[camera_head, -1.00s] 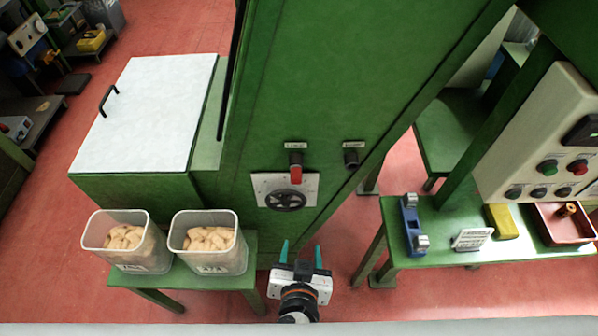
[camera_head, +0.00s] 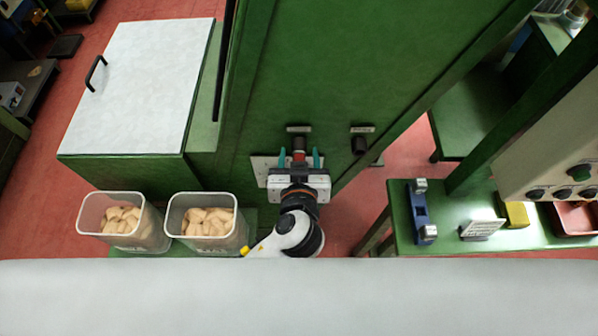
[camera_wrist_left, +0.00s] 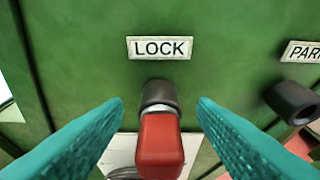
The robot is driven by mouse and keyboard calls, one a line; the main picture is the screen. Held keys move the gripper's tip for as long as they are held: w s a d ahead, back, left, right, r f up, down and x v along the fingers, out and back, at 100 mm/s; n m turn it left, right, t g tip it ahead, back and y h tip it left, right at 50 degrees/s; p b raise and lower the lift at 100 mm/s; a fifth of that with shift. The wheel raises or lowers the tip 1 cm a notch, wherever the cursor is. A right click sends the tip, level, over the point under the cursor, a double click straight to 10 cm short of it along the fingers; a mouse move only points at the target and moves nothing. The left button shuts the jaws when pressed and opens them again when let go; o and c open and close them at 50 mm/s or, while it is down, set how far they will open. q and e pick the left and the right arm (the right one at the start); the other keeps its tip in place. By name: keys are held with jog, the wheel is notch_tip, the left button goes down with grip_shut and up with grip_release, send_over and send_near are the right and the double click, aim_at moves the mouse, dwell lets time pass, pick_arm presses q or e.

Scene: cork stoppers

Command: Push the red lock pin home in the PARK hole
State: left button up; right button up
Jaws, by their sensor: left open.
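The red lock pin (camera_wrist_left: 160,145) sits in the dark collar (camera_wrist_left: 159,94) under the LOCK label (camera_wrist_left: 160,48) on the green machine panel. In the head view the pin (camera_head: 299,156) shows only in part between my left gripper's fingers. My left gripper (camera_head: 299,158) is open, with one teal finger on each side of the pin and visible gaps to it in the wrist view. The PARK hole (camera_wrist_left: 293,102) is a dark collar to the right, under the PARK label (camera_wrist_left: 303,53); it also shows in the head view (camera_head: 359,145). My right gripper is not in view.
Two clear bins of corks (camera_head: 120,222) (camera_head: 205,222) stand at the lower left. A green bench (camera_head: 450,238) at the right holds a blue tool (camera_head: 421,212), a white sign (camera_head: 482,229) and a yellow block (camera_head: 516,214). The handwheel is mostly hidden by my gripper.

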pick_arm(q)
jog(key=shift+x, duration=0.9)
jog(key=shift+s, duration=0.1)
jog(key=c, duration=0.9)
jog(key=o, duration=0.9)
jog(key=shift+s+r, duration=0.25)
jog(key=shift+s, duration=0.3)
jog(key=p+v, duration=0.1)
jog(key=v, duration=1)
